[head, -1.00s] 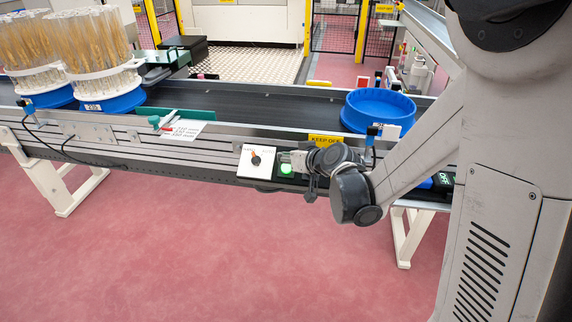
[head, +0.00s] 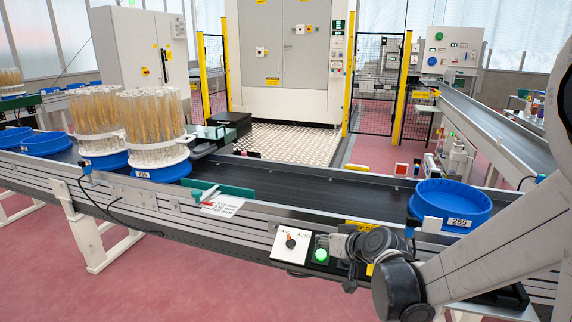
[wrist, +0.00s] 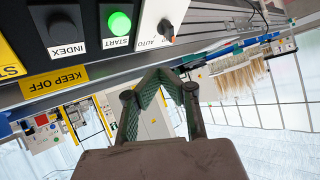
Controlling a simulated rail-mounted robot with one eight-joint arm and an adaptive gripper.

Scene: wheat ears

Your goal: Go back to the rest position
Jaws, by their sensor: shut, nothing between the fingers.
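My gripper (head: 345,262) is at the front edge of the conveyor, just right of the lit green START button (head: 321,255). In the wrist view its two green-padded fingers (wrist: 154,74) converge at the tips, with nothing between them. The green button also shows in the wrist view (wrist: 119,23), apart from the fingers, between the black INDEX knob (wrist: 62,28) and the AUTO selector (wrist: 166,28). In the head view my arm reaches in from the right and hides part of the front rail.
The conveyor (head: 300,185) carries an empty blue tub (head: 450,205) at right and blue-based racks of wheat ears (head: 155,130) at left. The selector panel (head: 290,244) is on the front rail. Yellow posts and mesh fencing (head: 375,85) stand behind. The pink floor in front is clear.

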